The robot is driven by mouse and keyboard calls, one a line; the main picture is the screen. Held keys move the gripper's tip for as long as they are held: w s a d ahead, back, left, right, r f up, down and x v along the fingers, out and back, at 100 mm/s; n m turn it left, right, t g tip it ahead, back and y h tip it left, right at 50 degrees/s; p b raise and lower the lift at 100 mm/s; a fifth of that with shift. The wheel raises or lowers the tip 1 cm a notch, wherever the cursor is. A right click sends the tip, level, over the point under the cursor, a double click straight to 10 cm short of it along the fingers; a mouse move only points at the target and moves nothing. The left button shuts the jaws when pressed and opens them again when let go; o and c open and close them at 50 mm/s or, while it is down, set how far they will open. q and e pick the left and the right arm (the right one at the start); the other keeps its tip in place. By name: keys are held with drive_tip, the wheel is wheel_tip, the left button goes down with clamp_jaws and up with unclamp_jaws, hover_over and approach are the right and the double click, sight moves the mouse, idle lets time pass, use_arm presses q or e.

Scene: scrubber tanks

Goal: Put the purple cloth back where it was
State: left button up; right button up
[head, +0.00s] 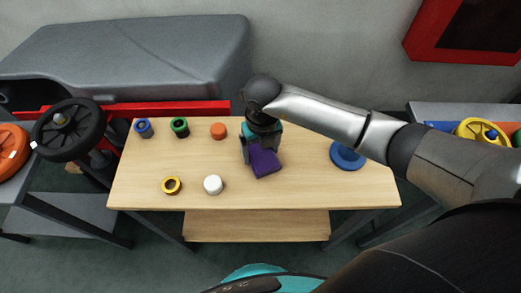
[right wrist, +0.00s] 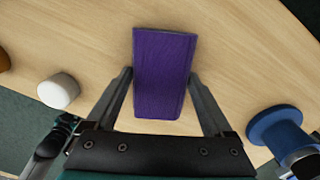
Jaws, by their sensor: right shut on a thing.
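The purple cloth (head: 265,162) is a folded block at the middle of the wooden table, under my right gripper (head: 260,153). In the right wrist view the cloth (right wrist: 164,70) lies between the two fingers of the right gripper (right wrist: 161,80), which is shut on it. I cannot tell whether the cloth touches the table.
The table's front middle is clear.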

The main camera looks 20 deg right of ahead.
sight(262, 152)
drive_tip(key=shift+f, duration=0.15)
drive_tip(key=o, duration=0.8)
drive_tip(key=shift+o, duration=0.6)
drive_tip(key=shift+r, duration=0.5)
wheel_tip(262, 152, up, 12)
drive_tip(key=p, duration=0.2)
drive_tip(key=shift+s+f+p, duration=0.2)
drive_tip(key=shift+f+p, duration=0.05)
drive_tip(key=shift+p, duration=0.15)
drive_tip(key=shift+d, duration=0.1)
